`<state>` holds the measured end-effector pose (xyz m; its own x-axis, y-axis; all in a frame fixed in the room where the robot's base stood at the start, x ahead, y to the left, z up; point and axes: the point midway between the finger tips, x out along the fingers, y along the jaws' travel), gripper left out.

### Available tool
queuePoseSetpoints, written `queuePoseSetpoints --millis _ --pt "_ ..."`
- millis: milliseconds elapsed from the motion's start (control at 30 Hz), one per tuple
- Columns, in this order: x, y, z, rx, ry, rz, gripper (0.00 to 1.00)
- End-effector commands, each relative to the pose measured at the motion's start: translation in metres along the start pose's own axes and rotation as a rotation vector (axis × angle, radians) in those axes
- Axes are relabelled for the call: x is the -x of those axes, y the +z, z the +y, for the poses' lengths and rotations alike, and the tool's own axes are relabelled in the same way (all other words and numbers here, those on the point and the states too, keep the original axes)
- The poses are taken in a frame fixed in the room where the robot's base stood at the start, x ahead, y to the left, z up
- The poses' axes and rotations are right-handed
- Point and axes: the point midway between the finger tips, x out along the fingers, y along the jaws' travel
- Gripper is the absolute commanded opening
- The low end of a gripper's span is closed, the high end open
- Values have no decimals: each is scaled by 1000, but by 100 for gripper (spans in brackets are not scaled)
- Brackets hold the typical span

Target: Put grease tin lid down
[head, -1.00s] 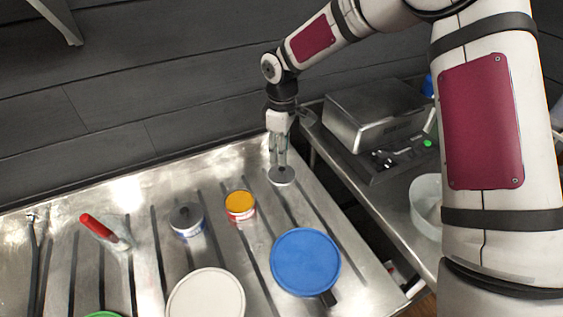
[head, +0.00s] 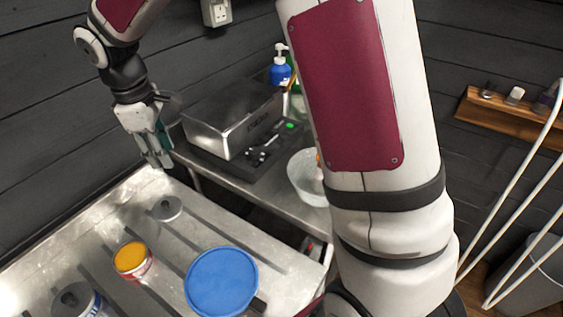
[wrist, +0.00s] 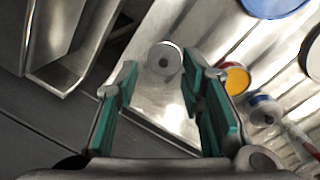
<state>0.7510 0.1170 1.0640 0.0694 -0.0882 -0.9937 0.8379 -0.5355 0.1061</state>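The grease tin lid, a small grey disc with a dark centre spot (head: 166,208), lies flat on the ribbed metal worktop (head: 225,238) near its back edge. In the wrist view the lid (wrist: 164,59) shows beyond the fingertips, apart from them. My gripper (head: 160,158) is above and behind the lid in the head view, empty. The wrist view shows its green-padded fingers (wrist: 160,85) spread wide. An open red and white tin with orange-yellow contents (head: 132,258) stands in front of the lid, to its left; it also shows in the wrist view (wrist: 233,77).
A blue round lid (head: 222,283) and a grey-topped tin (head: 75,298) are nearer the front. Right of the worktop, past a gap, a side bench holds a metal box-shaped device (head: 232,120), a clear bowl (head: 307,178) and a blue pump bottle (head: 280,68). A dark wall stands close behind.

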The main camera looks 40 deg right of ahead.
Motion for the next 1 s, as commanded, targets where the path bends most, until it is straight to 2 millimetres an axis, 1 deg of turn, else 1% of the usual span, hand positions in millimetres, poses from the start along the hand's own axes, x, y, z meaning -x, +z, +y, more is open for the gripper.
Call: queuePoseSetpoints --millis 33,200,367,500,600,733,900,1000 --pt "15 14 -2 -38 26 -3 36" --pt "50 58 -16 -177 80 -3 36" --pt "78 100 -32 -320 122 16 36" --pt "97 136 -51 -448 147 49 36" --pt "108 160 -66 -542 158 80 36" --pt "117 190 -87 -662 163 131 36" --pt "120 224 -118 -815 149 212 36" --pt "118 238 -134 -892 133 260 36"
